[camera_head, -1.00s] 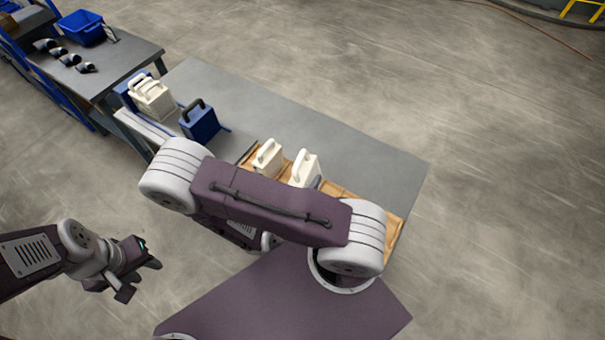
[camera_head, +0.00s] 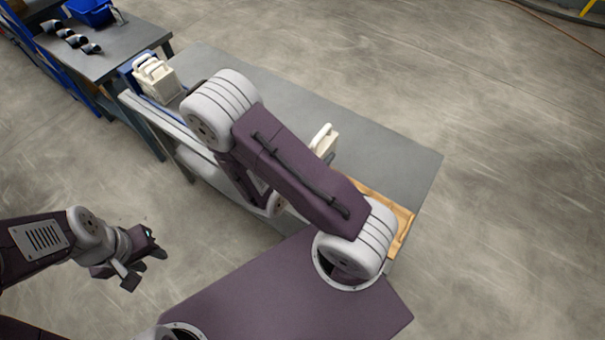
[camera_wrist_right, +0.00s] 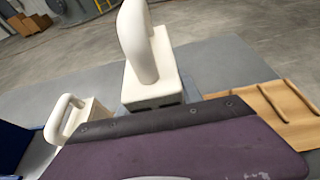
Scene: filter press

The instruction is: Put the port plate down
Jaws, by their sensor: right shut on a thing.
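My right forearm covers its own gripper in the head view. The right wrist view shows the purple gripper body (camera_wrist_right: 180,150), which hides the jaws. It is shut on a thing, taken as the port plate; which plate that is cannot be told. A large white plate with a loop handle (camera_wrist_right: 152,75) stands just beyond the gripper body. A smaller white plate (camera_wrist_right: 80,120) is to its left. In the head view a white plate (camera_head: 326,142) shows beside my forearm. My left gripper (camera_head: 148,263) is open and empty, out over the floor.
A wooden tray (camera_head: 402,222) lies along the near edge of the grey table (camera_head: 400,150); it also shows in the right wrist view (camera_wrist_right: 285,110). Cream plates (camera_head: 158,80) stand at the table's left end. A side bench (camera_head: 130,40) holds a blue bin (camera_head: 90,12) and several dark fittings.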

